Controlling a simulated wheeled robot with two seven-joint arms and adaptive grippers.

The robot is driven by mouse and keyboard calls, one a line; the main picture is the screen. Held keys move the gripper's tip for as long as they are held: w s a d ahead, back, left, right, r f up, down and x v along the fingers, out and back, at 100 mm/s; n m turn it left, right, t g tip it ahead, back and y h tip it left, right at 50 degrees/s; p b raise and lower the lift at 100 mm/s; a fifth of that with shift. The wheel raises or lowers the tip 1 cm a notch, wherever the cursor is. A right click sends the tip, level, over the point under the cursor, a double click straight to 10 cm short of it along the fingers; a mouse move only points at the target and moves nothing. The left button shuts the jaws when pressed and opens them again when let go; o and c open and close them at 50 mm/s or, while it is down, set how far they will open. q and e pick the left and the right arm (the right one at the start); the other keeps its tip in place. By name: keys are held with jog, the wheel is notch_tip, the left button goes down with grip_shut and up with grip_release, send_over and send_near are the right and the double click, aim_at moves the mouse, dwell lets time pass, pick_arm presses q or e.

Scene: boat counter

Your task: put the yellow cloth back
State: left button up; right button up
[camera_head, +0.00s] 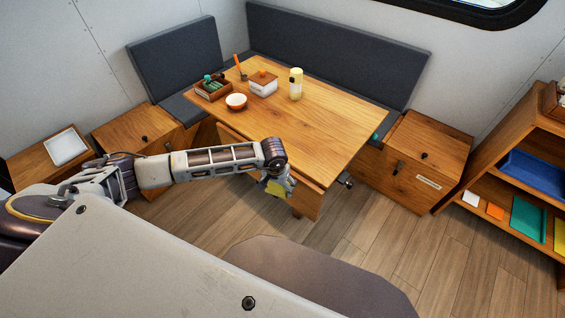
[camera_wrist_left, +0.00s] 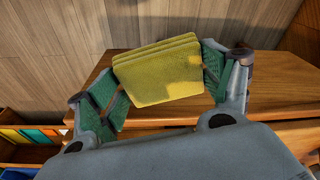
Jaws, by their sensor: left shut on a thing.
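My left gripper (camera_head: 284,180) is in front of the near edge of the wooden table (camera_head: 335,112), its arm reaching in from the left. It is shut on the yellow cloth (camera_head: 275,188), which is partly hidden by the fingers in the head view. In the left wrist view the cloth (camera_wrist_left: 160,72) is a folded, layered pad between the green finger pads of the left gripper (camera_wrist_left: 166,80). A wooden surface (camera_wrist_left: 275,95) lies behind and below it there. My right gripper is not in view.
A shelf unit (camera_head: 480,186) at right holds a blue tray (camera_head: 535,174) and coloured flat items. Floor (camera_head: 375,245) between is clear.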

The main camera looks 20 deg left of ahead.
pick_arm(q)
jog(key=s+f, duration=0.3)
jog(key=s, duration=0.1)
jog(key=shift+d+f, duration=0.15)
jog(key=shift+f, duration=0.2)
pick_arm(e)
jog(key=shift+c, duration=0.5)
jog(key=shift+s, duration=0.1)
